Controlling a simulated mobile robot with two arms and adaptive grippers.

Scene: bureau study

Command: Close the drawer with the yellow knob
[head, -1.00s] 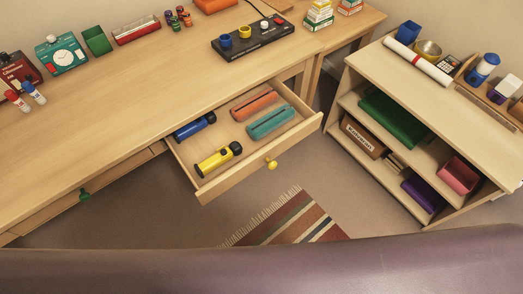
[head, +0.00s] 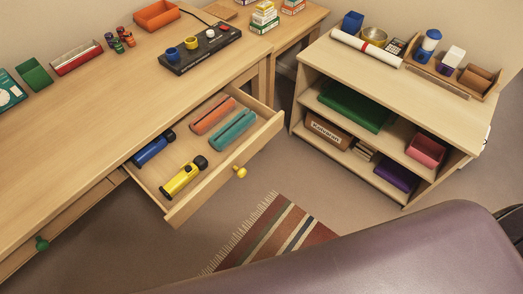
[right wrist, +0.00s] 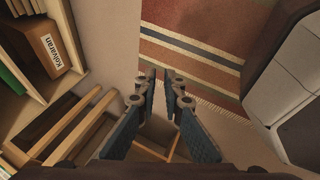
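The drawer (head: 200,196) under the desk is pulled open in the head view. Its yellow knob (head: 240,172) sits in the middle of the front panel. Inside lie a blue flashlight (head: 153,148), a yellow flashlight (head: 184,178), an orange case (head: 213,114) and a teal case (head: 233,130). My right gripper (right wrist: 162,76) shows in the right wrist view, with a gap between its fingers and nothing held. It points down over the floor near the rug and is not touching the knob. My left gripper is not in view.
A closed drawer with a green knob (head: 41,243) is at left. A low shelf (head: 410,90) stands right of the desk. A striped rug (head: 275,235) lies in front of the drawer. A smooth purple-brown surface (head: 400,250) fills the bottom right. Bare floor surrounds the knob.

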